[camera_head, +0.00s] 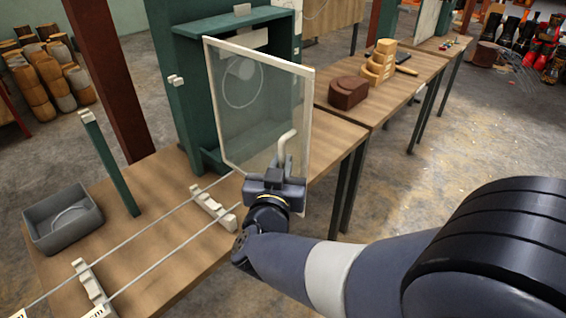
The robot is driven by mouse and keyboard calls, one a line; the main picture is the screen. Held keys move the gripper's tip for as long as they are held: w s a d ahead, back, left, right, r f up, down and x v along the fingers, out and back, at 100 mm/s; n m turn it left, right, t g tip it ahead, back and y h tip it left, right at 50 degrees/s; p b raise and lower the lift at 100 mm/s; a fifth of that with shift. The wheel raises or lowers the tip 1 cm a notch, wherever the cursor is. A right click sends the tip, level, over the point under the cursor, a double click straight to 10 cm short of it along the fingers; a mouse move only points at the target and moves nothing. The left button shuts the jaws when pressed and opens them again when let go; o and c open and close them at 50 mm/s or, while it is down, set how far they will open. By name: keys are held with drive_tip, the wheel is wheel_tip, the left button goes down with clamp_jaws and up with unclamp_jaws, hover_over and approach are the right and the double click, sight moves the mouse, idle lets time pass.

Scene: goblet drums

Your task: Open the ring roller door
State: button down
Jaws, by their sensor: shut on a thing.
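The ring roller door is a clear panel in a thin cream frame (309,108). It stands upright in front of a green cabinet (176,75) on the wooden table, at an angle to the cabinet's front. A pale bent handle (285,142) is on the door's lower right part. My gripper (277,178) is at the foot of this handle and shut on it; the fingertips are partly hidden by the gripper body. A pale ring (240,82) shows through the panel.
Two thin rails (155,233) on cream supports run across the table (165,180). A grey bin (62,218) and a green post (110,165) stand at left. Open floor lies at right.

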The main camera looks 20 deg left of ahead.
drive_tip(key=c, duration=1.5)
unclamp_jaws()
drive_tip(key=shift+a+r, duration=0.1)
drive_tip(key=shift+a, duration=0.05)
drive_tip(key=shift+c, duration=0.2)
drive_tip(key=s+d, duration=0.2)
drive_tip(key=s, duration=0.8)
drive_tip(key=shift+s, duration=0.25)
drive_tip(key=shift+w, duration=0.1)
drive_tip(key=w, duration=0.3)
drive_tip(key=w+a, duration=0.1)
drive_tip(key=w, duration=0.3)
drive_tip(key=w+a, duration=0.1)
drive_tip(key=w, duration=0.2)
drive_tip(key=shift+w, duration=0.25)
drive_tip(key=shift+d, duration=0.1)
